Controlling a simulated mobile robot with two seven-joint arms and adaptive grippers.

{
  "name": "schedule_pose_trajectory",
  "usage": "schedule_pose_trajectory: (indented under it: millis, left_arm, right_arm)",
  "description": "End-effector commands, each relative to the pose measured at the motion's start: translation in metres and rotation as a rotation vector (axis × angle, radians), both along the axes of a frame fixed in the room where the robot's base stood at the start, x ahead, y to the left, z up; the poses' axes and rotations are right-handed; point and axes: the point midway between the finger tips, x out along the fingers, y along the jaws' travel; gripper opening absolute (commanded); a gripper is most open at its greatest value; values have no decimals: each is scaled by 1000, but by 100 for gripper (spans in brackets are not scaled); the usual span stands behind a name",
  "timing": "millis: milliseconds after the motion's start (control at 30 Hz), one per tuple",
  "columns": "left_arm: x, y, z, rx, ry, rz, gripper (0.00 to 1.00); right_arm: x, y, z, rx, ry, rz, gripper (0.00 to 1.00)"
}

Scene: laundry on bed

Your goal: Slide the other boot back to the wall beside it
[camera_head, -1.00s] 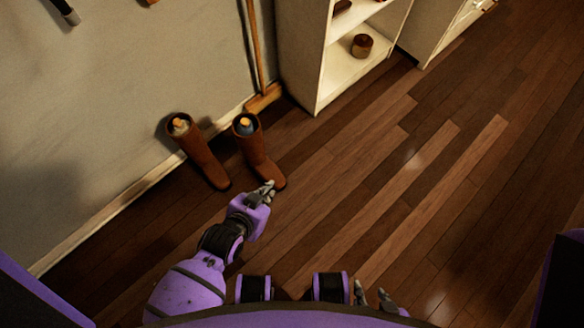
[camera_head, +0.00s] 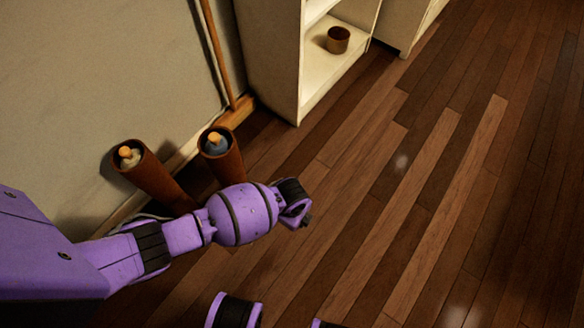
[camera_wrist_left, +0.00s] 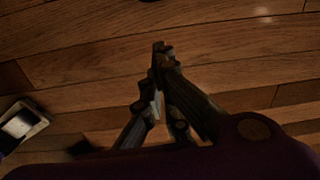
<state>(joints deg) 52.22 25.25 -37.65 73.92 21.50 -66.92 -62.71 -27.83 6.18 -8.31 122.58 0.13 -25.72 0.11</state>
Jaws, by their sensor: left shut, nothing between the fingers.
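Two brown boots stand upright side by side by the wall, the left boot (camera_head: 146,172) and the right boot (camera_head: 229,163), each with a bottle-like thing with an orange top in its shaft. My left arm crosses in front of them and hides their feet. My left gripper (camera_wrist_left: 160,50) is shut and empty over bare floor in the left wrist view. In the head view its hand end is right of the right boot, its fingers mostly hidden behind the wrist. I cannot tell whether my arm touches a boot. My right gripper is out of view.
The wall (camera_head: 90,70) runs behind the boots. A broom (camera_head: 216,55) leans there, its head (camera_head: 238,112) on the floor near the right boot. A white shelf (camera_head: 270,60) holding a brown pot (camera_head: 338,40) stands beyond. The wooden floor (camera_head: 420,200) to the right is clear.

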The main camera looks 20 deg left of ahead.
Motion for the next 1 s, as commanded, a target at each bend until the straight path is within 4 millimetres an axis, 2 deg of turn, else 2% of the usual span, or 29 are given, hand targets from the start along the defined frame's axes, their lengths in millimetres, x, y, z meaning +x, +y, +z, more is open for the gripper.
schedule_pose_trajectory:
  millis: [167, 367, 767, 800, 900, 1000]
  left_arm:
    - [-4, 3, -2, 13, 19, -78, 0]
    - [-5, 2, -21, 11, 20, -76, 0]
    - [-4, 1, -103, 11, 18, -75, 0]
    - [-1, 6, -106, 12, 16, -74, 0]
    - [7, 25, -101, 12, 12, -74, 0]
    - [10, 34, -100, 11, 12, -75, 0]
  right_arm:
    - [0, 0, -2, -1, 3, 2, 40]
    - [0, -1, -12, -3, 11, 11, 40]
    - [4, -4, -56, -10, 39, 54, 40]
    - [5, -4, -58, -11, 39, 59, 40]
    - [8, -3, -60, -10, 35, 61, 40]
    - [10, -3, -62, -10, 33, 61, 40]
